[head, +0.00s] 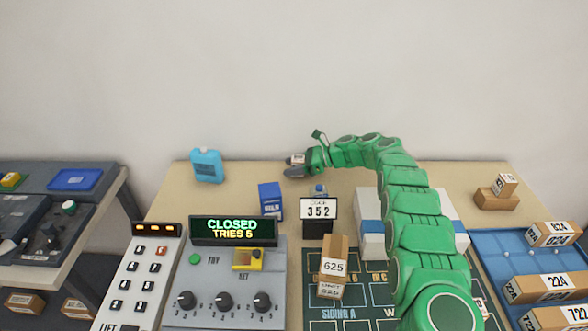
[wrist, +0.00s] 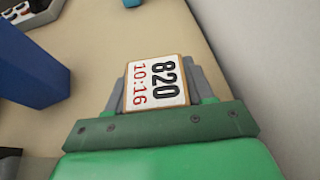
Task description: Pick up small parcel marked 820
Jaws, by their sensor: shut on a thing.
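The small parcel marked 820 (wrist: 156,84) shows close up in the wrist view, its white label reading 820 and 10:16. My gripper (wrist: 158,88) is shut on it, with a grey finger on either side. I cannot tell whether the parcel touches the table.
A blue box (head: 270,199) and a light-blue jug (head: 207,165) stand left of my gripper. A code sign reading 352 (head: 318,208) stands nearer. A blue tray (head: 490,262) with parcels is at right. The wall is behind.

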